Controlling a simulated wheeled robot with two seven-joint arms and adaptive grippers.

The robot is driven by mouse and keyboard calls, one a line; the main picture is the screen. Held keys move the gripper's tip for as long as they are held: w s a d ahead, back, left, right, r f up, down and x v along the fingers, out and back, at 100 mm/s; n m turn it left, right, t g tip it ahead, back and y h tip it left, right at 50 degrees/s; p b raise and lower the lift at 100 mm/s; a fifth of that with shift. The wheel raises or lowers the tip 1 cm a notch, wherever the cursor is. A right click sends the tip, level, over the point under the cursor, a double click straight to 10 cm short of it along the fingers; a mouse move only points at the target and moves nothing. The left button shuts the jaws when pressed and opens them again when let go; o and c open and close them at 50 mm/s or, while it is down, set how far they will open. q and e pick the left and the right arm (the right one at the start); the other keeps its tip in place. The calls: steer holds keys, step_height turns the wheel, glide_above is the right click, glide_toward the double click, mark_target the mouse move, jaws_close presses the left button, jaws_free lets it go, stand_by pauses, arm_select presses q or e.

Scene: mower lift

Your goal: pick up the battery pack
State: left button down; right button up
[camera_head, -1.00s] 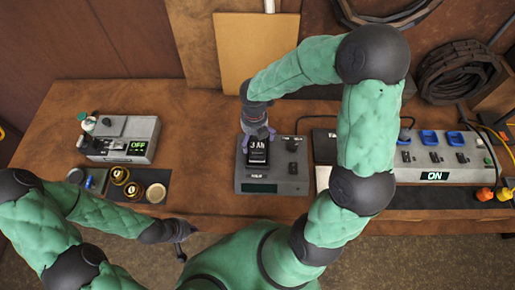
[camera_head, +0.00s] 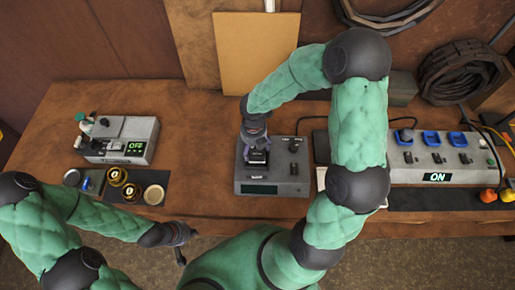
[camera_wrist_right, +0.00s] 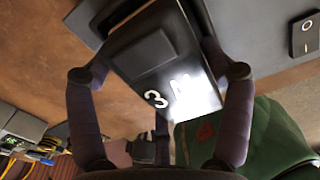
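The battery pack (camera_head: 258,157) is a dark block with a "3 Ah" label, upright in the grey charger (camera_head: 285,172) at the middle of the bench. My right gripper (camera_head: 257,143) is over it and covers its upper part. In the right wrist view, the pack (camera_wrist_right: 150,55) is between the two fingers of my right gripper (camera_wrist_right: 158,55), with bright glare on its label. The fingers are spread to its width; I cannot tell whether both touch it. My left gripper (camera_head: 182,250) is near the bench's front edge, away from the pack; its fingers are unclear.
A grey device (camera_head: 125,140) reading "OFF" stands at the left, behind a dark mat (camera_head: 140,202) with round gold parts. A grey power box (camera_head: 440,165) reading "ON" with blue sockets is at the right. A tan board (camera_head: 255,50) leans behind the charger.

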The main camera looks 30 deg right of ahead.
steer(key=c, duration=0.4)
steer(key=shift+r, duration=0.1)
steer(key=shift+r, duration=0.3)
step_height(320, 180, up, 3)
steer(key=shift+w+f+p, duration=0.1)
steer(key=shift+f+p, duration=0.05)
steer(key=shift+p, duration=0.55)
steer(key=s+r, duration=0.1)
steer(key=s+r+p, duration=0.1)
steer(key=r, duration=0.1)
steer(key=s+a+r, duration=0.1)
steer(key=s+r, duration=0.2)
steer(key=s, duration=0.2)
steer(key=s+a+r+p, duration=0.1)
steer(key=s+r, duration=0.1)
steer(key=s, duration=0.1)
steer(key=s+a+r, duration=0.1)
steer(key=s, duration=0.3)
steer(key=shift+r+p, duration=0.25)
steer(key=shift+p, duration=0.15)
